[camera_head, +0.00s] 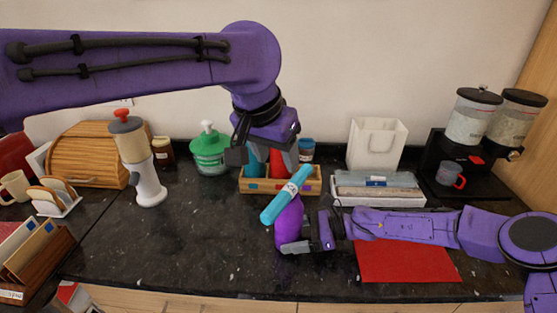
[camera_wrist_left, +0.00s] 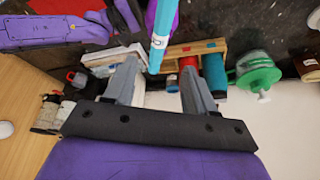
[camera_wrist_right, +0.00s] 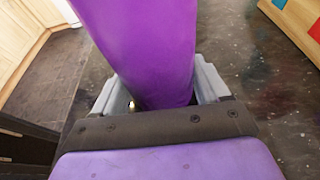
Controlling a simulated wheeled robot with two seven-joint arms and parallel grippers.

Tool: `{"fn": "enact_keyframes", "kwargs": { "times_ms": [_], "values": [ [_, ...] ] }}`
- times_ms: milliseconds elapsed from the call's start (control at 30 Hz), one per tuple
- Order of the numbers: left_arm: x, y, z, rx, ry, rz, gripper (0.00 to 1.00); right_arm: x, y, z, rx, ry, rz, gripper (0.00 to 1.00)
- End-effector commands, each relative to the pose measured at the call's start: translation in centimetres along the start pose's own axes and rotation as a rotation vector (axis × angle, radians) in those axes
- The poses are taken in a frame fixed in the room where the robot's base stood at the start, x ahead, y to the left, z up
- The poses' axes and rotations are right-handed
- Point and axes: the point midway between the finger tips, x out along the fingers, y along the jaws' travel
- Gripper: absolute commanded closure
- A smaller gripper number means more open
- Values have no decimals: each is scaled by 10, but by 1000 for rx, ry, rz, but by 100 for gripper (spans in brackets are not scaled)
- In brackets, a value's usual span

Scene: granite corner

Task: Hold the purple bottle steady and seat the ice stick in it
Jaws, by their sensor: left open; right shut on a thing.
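The purple bottle (camera_head: 289,226) stands near the front of the dark counter. My right gripper (camera_head: 299,240) is shut on its lower part; the bottle (camera_wrist_right: 150,50) also fills the space between the fingers in the right wrist view. The ice stick (camera_head: 273,211), light blue with a white band, lies steeply tilted across the bottle's top, its upper end to the right. Whether its lower end is inside the bottle I cannot tell; it appears to pass outside. My left gripper (camera_head: 270,162) is open above it, and the stick's end (camera_wrist_left: 156,62) shows between the fingers.
A wooden crate (camera_head: 255,187) with colored bottles stands just behind. A green pump bottle (camera_head: 210,160) is left of it, a white tray (camera_head: 378,198) right. A red mat (camera_head: 405,262) lies under my right arm. The counter left of the purple bottle is clear.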

Motion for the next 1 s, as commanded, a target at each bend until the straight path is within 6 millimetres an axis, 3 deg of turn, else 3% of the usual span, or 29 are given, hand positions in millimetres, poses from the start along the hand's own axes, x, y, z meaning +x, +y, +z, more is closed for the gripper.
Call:
{"fn": "enact_keyframes", "kwargs": {
  "times_ms": [167,267,700,1000],
  "values": [
    [0,0,0,-1,0,0,45,0,0,0,0,0,-1,43],
    [0,0,-1,-2,-2,0,40,0,0,0,0,0,-1,43],
    [13,-1,-50,-46,-315,3,40,0,0,0,0,0,-1,43],
    [19,-1,-56,-6,-403,3,40,0,0,0,0,0,0,43]
  ]
}}
